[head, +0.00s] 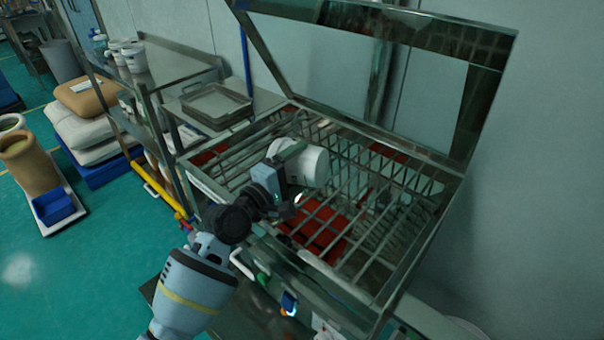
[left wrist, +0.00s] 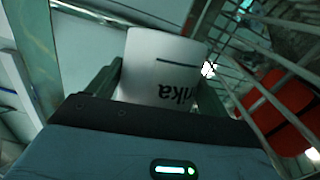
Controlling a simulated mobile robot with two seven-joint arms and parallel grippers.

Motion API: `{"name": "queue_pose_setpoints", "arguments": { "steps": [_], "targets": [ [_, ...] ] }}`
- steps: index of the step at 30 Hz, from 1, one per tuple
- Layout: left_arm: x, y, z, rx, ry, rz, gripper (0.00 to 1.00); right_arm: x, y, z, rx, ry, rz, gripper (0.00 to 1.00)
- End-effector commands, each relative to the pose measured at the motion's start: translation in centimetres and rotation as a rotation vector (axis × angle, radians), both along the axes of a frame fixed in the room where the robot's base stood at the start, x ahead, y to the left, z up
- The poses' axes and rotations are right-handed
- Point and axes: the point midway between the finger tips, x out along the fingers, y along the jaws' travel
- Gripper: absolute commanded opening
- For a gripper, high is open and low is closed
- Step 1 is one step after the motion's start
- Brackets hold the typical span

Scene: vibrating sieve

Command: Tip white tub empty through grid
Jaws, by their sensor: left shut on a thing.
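The white tub (head: 309,168) lies tipped on its side above the metal grid (head: 352,215) of the sieve, its round end facing right in the head view. My left gripper (head: 287,178) is shut on the tub. Red parts (head: 322,232) show under the grid bars. My right gripper is not in view.
The sieve's framed lid (head: 490,60) stands open behind the grid. A metal tray (head: 216,103) rests on a bench to the left. A steel shelf with white tubs (head: 133,57) stands further left.

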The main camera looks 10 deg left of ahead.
Motion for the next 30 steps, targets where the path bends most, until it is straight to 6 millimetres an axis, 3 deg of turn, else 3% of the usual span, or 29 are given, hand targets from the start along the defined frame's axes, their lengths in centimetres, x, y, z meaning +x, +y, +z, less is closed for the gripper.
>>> {"name": "queue_pose_setpoints", "arguments": {
  "steps": [18, 30],
  "targets": [
    [0.8, 2.7, 1.9, -0.424, 0.131, 0.001, 0.49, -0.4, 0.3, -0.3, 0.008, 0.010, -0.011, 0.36],
    [0.9, 3.1, 2.1, -0.480, 0.148, 0.001, 0.49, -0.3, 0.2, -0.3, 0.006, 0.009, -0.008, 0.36]
  ]
}}
